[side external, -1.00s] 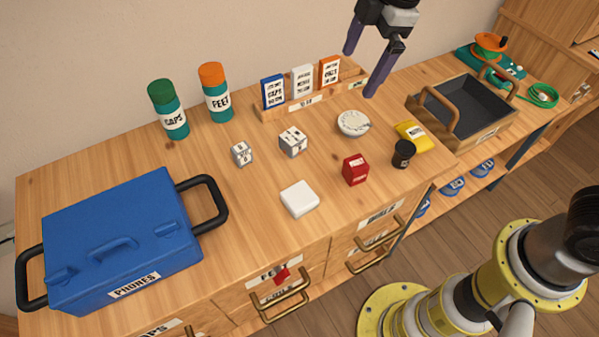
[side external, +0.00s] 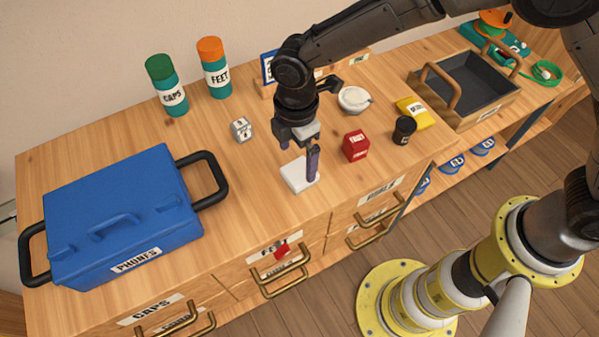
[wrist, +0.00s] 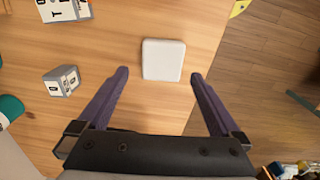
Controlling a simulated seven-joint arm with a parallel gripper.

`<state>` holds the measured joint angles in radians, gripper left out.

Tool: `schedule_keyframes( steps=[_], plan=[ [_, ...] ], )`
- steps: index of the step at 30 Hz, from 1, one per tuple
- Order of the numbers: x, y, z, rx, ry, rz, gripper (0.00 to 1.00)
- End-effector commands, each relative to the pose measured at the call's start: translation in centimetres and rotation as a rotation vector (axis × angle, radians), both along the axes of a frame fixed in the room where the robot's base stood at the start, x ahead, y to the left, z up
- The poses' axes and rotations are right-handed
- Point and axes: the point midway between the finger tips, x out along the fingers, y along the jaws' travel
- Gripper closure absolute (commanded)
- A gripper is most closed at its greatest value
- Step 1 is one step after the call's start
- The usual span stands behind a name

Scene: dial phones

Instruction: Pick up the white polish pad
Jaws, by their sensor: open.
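The white polish pad (side external: 296,177) is a small white rounded square block lying flat on the wooden counter near its front edge. In the side external view my gripper (side external: 300,168) is over it, and one purple finger hides part of its right side. In the wrist view the pad (wrist: 163,60) lies a little beyond the fingertips, between the lines of the two fingers. My gripper (wrist: 160,75) is open there and nothing is between its fingers. I cannot tell the exact height of the fingertips above the pad.
A red box (side external: 355,146) stands just right of the pad, with a black jar (side external: 404,130) further right. A small lettered cube (side external: 241,130) stands behind left. A blue PHONES case (side external: 120,215) fills the left. Bare counter lies between case and pad.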

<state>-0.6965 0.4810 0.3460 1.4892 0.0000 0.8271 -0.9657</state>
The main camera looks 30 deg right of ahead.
Motion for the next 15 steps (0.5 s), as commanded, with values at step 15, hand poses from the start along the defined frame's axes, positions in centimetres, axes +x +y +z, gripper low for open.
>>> schedule_keyframes(
  steps=[15],
  plan=[
    [-0.3, -0.4, -5.3, 0.0, 0.0, -0.001, 0.0]
  ],
)
